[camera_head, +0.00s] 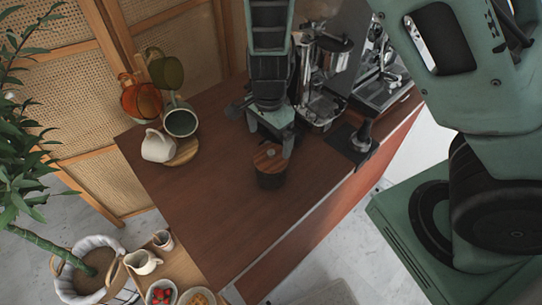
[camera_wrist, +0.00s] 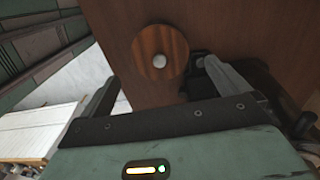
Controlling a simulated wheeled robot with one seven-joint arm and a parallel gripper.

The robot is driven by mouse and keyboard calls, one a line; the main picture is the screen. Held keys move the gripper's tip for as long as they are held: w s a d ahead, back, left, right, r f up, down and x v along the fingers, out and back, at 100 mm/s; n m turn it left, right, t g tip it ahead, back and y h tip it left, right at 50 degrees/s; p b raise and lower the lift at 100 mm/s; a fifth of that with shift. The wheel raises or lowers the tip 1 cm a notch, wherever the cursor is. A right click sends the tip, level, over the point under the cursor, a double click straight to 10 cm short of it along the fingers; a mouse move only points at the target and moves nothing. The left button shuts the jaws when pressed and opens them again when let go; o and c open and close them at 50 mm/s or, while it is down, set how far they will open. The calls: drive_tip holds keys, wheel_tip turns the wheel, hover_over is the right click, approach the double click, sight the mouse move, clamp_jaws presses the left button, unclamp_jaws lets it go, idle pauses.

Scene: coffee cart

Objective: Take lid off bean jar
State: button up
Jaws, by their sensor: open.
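The bean jar (camera_head: 271,179) stands upright on the brown counter, a dark jar with a round wooden lid (camera_head: 268,156) on top. The lid has a small pale knob at its centre, and the lid also shows from above in the wrist view (camera_wrist: 148,56). My gripper (camera_head: 273,145) is just behind and above the jar in the head view, pointing down. In the wrist view its fingers (camera_wrist: 155,85) are spread apart, with the lid beyond and between them. Nothing is held, and the fingers look apart from the knob.
An espresso machine (camera_head: 322,85) and a grinder stand behind and right of my gripper. A portafilter-like tool lies on a black mat (camera_head: 347,143) at right. White and coloured cups (camera_head: 158,146) stand at left. The front of the counter (camera_head: 225,215) is clear.

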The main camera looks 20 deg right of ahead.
sight(271, 152)
drive_tip(key=shift+d+f+p, duration=0.15)
drive_tip(key=shift+f+p, duration=0.05)
drive_tip(key=shift+f, duration=1.45)
drive_tip(key=shift+d+f+p, duration=0.15)
drive_tip(key=shift+f, duration=1.5)
drive_tip(key=c, duration=0.8)
